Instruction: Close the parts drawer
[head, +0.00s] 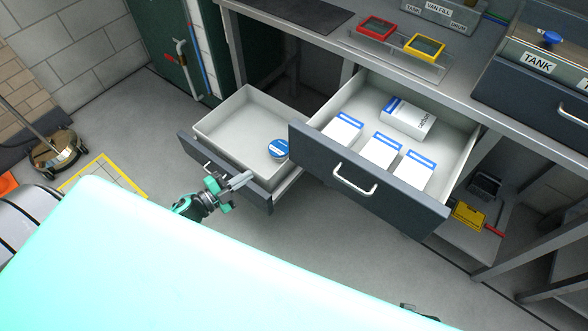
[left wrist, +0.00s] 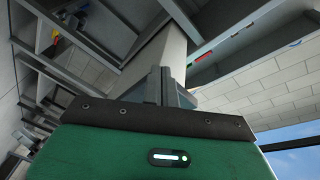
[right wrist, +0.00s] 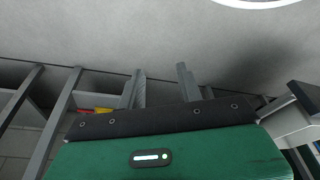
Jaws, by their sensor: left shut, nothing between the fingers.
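Two grey drawers stand pulled out under the bench; I cannot tell from any label which is the parts drawer. The lower left drawer (head: 226,121) is open and holds a round blue-and-white tin (head: 278,149). The other drawer (head: 388,196), higher and to the right, is open and holds several white-and-blue boxes (head: 381,150). My left gripper (head: 243,180) is shut and empty in front of the left drawer's face; contact is unclear. Its closed fingers show in the left wrist view (left wrist: 165,84). My right gripper (right wrist: 162,82) is open and empty in the right wrist view.
The bench top carries red and yellow trays (head: 376,27) and a TANK-labelled unit (head: 541,62). A yellow object (head: 468,215) sits on a low shelf at right. A yellow floor marking (head: 127,177) lies at left. My pale body fills the lower left.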

